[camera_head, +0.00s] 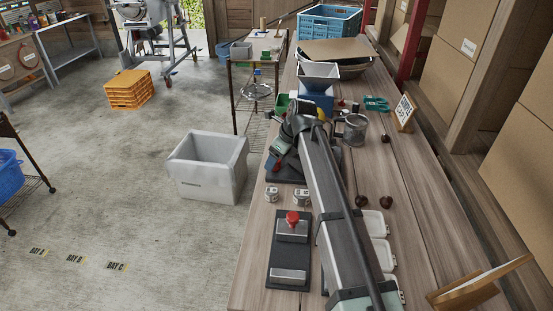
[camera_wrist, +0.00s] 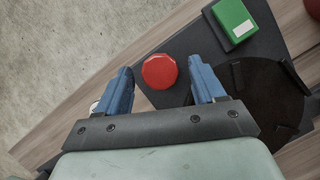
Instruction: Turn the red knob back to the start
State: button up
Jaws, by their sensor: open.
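A red, many-sided knob (camera_wrist: 160,71) shows from above in the wrist view, near the edge of a dark plate (camera_wrist: 205,45). My gripper (camera_wrist: 161,66) has its two blue fingers apart, one on each side of the knob, with a small gap on both sides in the picture. I cannot tell how high the fingertips are above it. In the head view the knob (camera_head: 277,167) is a small red spot beside my gripper, which largely covers the dark plate (camera_head: 290,179). The knob's turned angle cannot be read.
A green block (camera_wrist: 235,20) and a black round part (camera_wrist: 265,95) sit near the knob. A second red-topped device (camera_head: 292,218) stands nearer on the bench. Metal cups (camera_head: 272,195), a metal mug (camera_head: 354,130) and white-lidded boxes (camera_head: 376,224) are close to my arm.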

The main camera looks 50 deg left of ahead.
jog(key=shift+a+f, duration=0.1)
jog(key=shift+f, duration=0.1)
jog(key=shift+c, duration=0.2)
jog(key=c, duration=1)
